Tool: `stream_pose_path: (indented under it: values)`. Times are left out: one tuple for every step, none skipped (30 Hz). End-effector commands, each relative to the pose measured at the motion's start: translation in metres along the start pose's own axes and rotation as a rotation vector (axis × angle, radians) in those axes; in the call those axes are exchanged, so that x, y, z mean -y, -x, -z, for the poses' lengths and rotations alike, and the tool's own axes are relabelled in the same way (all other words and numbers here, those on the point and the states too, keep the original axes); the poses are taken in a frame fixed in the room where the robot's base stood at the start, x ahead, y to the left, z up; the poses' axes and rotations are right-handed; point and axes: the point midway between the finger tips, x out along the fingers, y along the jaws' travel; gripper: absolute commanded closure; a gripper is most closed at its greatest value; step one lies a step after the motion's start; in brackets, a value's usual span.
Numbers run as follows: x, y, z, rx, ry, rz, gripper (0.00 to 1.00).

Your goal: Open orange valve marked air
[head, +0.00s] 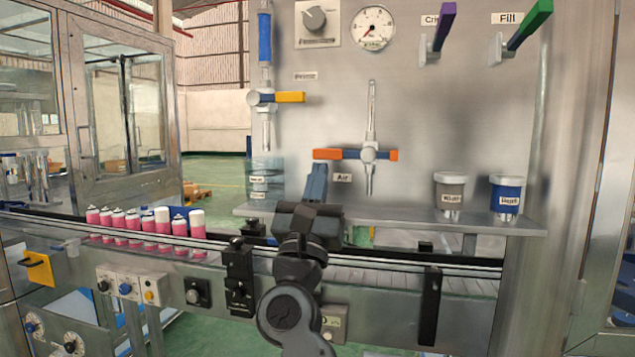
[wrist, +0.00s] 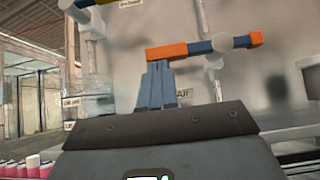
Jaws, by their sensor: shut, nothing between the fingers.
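The orange valve handle (head: 327,154) lies level across a vertical metal pipe (head: 371,100) on the steel panel, with a label reading Air (head: 342,178) just below it. In the wrist view the handle (wrist: 167,52) shows orange ends and a blue middle part. My gripper (head: 318,168) is shut and empty, its blue fingers pointing up just under the left end of the handle. In the wrist view the fingertips (wrist: 158,66) reach close to the handle's lower edge; I cannot tell whether they touch it. The fingertips partly cover the label in the wrist view.
A yellow-handled valve (head: 290,97) sits to the upper left, by the label Prime. Purple (head: 445,25) and green (head: 530,25) levers are at the upper right. Two cups (head: 507,196) stand on the shelf. Several pink cans (head: 135,222) stand on the conveyor at left.

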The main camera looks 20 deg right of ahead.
Motion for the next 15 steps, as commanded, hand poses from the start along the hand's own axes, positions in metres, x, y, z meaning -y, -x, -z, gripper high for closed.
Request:
stream_pose_path:
  values:
    - [0.0,0.0002,0.0,0.0,0.0,0.0,1.0]
    - [-0.0001,0.0002,0.0,0.0,-0.001,0.001,1.0]
    - [-0.0002,0.0003,0.0,0.0,-0.002,0.002,1.0]
    - [-0.0004,0.0004,0.0,0.0,-0.004,0.003,1.0]
    - [-0.0006,0.0005,-0.0001,0.001,-0.006,0.006,1.0]
    - [-0.001,0.0005,-0.0002,0.001,-0.011,0.01,1.0]
    - [-0.0014,0.0005,-0.0004,0.001,-0.016,0.015,1.0]
    - [-0.0017,0.0005,-0.0005,0.001,-0.021,0.02,1.0]
    - [-0.0019,0.0002,-0.0007,0.001,-0.028,0.027,1.0]
    - [-0.002,-0.0003,-0.001,0.001,-0.032,0.031,1.0]
    - [-0.002,-0.001,-0.0016,0.0,-0.034,0.034,1.0]
    - [-0.002,-0.0016,-0.0021,0.0,-0.037,0.037,1.0]
    - [-0.0021,-0.0019,-0.0024,0.001,-0.039,0.039,1.0]
    - [-0.0023,-0.0021,-0.0026,0.001,-0.042,0.042,1.0]
    - [-0.0025,-0.0024,-0.003,0.001,-0.045,0.046,1.0]
